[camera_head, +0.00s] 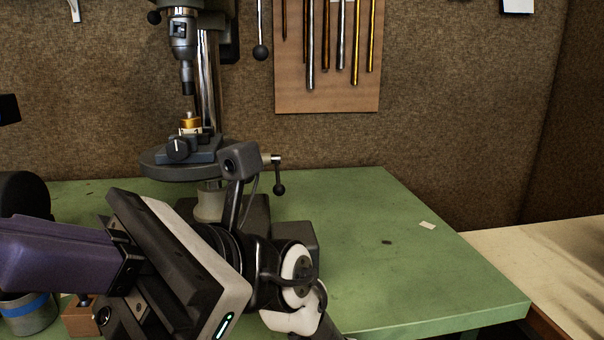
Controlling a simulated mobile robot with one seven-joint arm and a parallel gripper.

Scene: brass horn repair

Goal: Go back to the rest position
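My gripper (58,256) is in the lower left, pointing left, with its dark and pale body over the green bench (420,270). A purple finger part reaches to the left picture edge. The fingertips are not clearly visible, so I cannot tell whether it is open or shut. I see nothing held in it, but the tip area is cut off by the frame. My wrist and its small camera stand in front of the drill press base.
A drill press (209,80) stands behind my wrist. A vise (188,150) on its table holds a small brass piece (190,122). A blue-banded can (30,318) and wooden block (80,320) sit below my gripper. Rods hang on a board (325,98). The bench's right side is mostly clear.

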